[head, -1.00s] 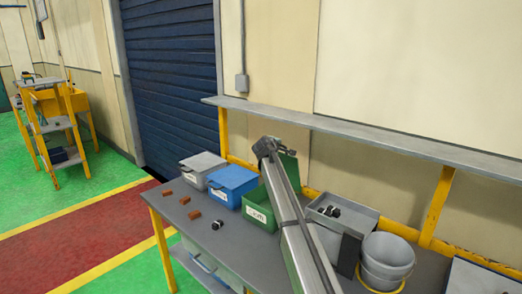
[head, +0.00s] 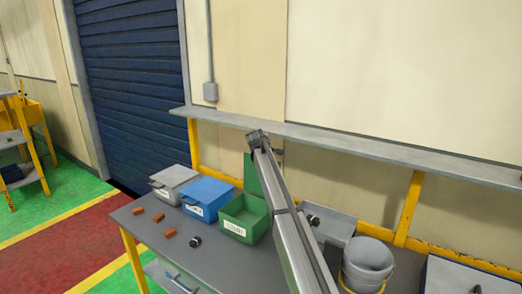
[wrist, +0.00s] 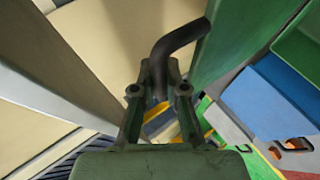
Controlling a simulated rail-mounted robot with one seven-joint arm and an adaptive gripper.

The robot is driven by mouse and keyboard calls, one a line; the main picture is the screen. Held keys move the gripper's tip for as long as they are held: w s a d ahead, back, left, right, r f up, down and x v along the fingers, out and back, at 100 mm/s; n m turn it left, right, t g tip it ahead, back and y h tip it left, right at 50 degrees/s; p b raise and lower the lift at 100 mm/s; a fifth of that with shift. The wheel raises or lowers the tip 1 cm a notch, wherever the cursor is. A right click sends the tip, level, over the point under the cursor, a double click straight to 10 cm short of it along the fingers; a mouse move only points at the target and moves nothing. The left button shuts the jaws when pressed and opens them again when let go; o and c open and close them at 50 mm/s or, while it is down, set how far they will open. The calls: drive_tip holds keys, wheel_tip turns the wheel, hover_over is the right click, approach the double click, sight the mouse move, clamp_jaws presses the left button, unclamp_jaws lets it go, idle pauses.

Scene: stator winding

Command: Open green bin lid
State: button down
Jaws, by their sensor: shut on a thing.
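The green bin (head: 240,228) stands on the workbench with its inside showing. Its green lid (head: 251,174) stands raised, roughly upright, at the bin's back edge, partly behind my arm. In the wrist view the lid (wrist: 228,38) is a green panel to the right of my fingers. My gripper (wrist: 158,78) is shut on a dark bent handle (wrist: 180,42) beside the lid. The handle's joint with the lid is not clear. In the head view my arm crosses in front of the lid, and the fingers cannot be made out.
A closed blue bin (head: 207,197) and a grey bin (head: 174,183) stand left of the green one. Grey buckets (head: 368,262) stand to the right. Small brown blocks (head: 158,218) lie on the bench front. A shelf (head: 330,140) runs above along the wall.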

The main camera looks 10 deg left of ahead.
drive_tip(key=shift+a, duration=0.1)
drive_tip(key=c, duration=1.2)
unclamp_jaws()
drive_tip(key=v, duration=1.2)
